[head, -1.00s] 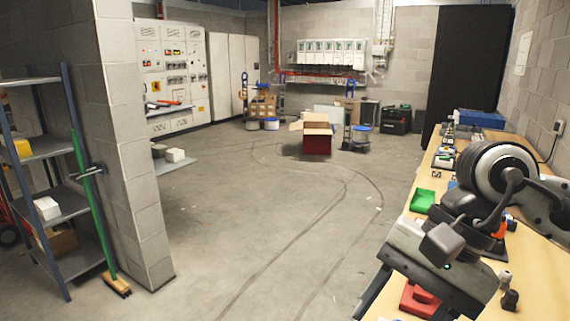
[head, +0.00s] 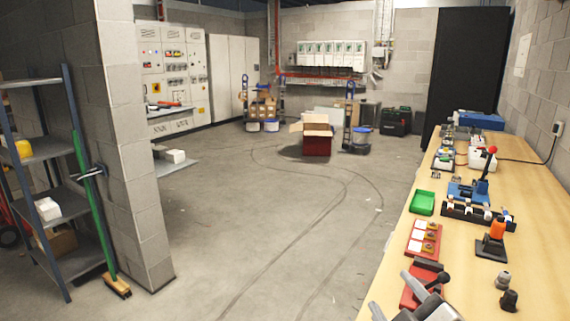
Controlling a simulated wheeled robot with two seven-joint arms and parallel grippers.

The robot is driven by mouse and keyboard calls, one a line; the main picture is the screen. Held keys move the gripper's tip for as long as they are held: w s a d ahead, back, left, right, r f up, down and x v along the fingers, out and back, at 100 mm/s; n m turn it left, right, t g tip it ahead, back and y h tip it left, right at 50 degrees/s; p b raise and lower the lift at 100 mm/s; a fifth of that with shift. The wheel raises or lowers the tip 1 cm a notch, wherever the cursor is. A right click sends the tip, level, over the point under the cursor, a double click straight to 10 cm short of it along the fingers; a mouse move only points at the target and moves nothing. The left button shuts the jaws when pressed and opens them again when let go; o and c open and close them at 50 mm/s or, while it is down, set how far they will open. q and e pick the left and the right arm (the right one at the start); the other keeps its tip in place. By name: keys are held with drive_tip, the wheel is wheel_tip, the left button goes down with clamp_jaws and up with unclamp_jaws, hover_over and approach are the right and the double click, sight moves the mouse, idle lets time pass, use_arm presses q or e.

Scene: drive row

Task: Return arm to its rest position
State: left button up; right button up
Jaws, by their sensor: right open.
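My right gripper (head: 396,298) shows at the bottom edge of the head view, low over the near left part of the wooden workbench (head: 540,270). Its grey fingers are apart and I see nothing held between them. The rest of my right arm is outside the picture. A red base with a black handle (head: 429,272) is right by the gripper and partly hidden by it; I cannot tell whether they touch. My left gripper is not in view.
On the bench are a red tray (head: 423,239) with white squares, a green tray (head: 422,203), a black stand with an orange part (head: 492,240), a blue lever device (head: 470,190) and dark knobs (head: 509,300). The floor left of the bench is clear up to an open box (head: 317,143).

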drive_tip(key=s+d+f+m+g+h, duration=0.1)
drive_tip(key=s+d+f+m+g, duration=0.2)
drive_tip(key=s+f+m+g, duration=1.25)
use_arm(q)
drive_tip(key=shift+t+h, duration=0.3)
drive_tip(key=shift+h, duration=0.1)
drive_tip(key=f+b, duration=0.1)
drive_tip(key=b, duration=0.2)
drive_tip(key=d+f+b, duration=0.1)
drive_tip(key=b, duration=0.2)
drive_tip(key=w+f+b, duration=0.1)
drive_tip(key=b, duration=0.3)
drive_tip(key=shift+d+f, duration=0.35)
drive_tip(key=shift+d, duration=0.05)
use_arm(e)
drive_tip(key=w+a+f+n+t+y, duration=0.1)
drive_tip(key=a+f+n+t, duration=0.2)
drive_tip(key=f, duration=0.6)
drive_tip(key=w+a+f+n+t+y, duration=0.1)
drive_tip(key=f+n+t, duration=0.3)
drive_tip(key=f, duration=0.5)
drive_tip(key=shift+a+t+y, duration=0.5)
drive_tip(key=shift+a+t, duration=0.4)
drive_tip(key=shift+t, duration=0.35)
